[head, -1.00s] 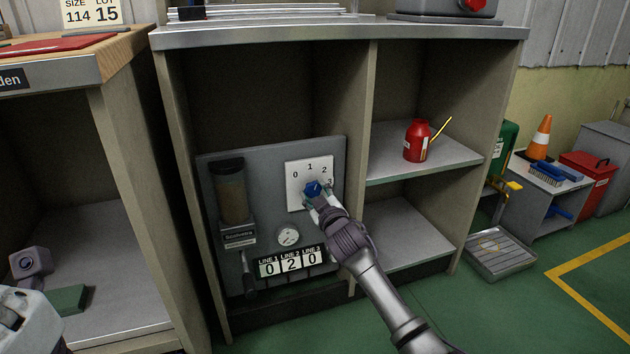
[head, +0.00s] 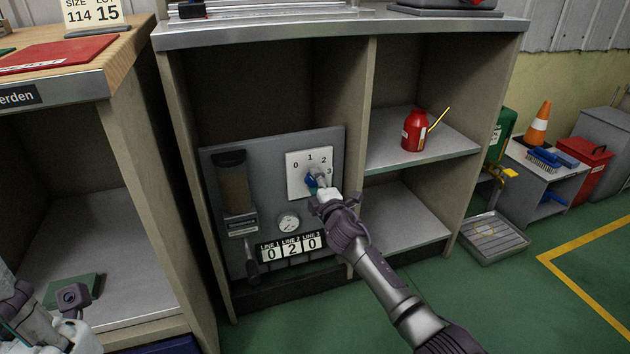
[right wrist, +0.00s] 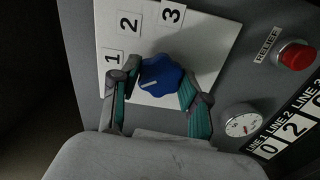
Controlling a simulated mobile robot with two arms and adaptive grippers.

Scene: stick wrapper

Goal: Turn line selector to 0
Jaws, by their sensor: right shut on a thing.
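The line selector is a blue knob (head: 311,181) on a white plate (head: 294,184) marked 0, 1, 2, 3, on a grey panel. My right gripper (head: 318,182) is shut on the knob, with one finger on each side. In the right wrist view the blue knob (right wrist: 161,76) sits between the fingers of my right gripper (right wrist: 158,92). Its white mark points to the lower left there, below the 1. The 0 is hidden in that view. My left gripper (head: 22,310) is partly in view at the lower left, and its fingers are unclear.
The panel has a hopper (head: 234,182), a gauge (head: 287,222), a red RELIEF button (right wrist: 295,56) and a line display (head: 291,247) reading 0 2 0. A red oil can (head: 414,131) stands on the right shelf. A green block (head: 84,288) lies on the left shelf.

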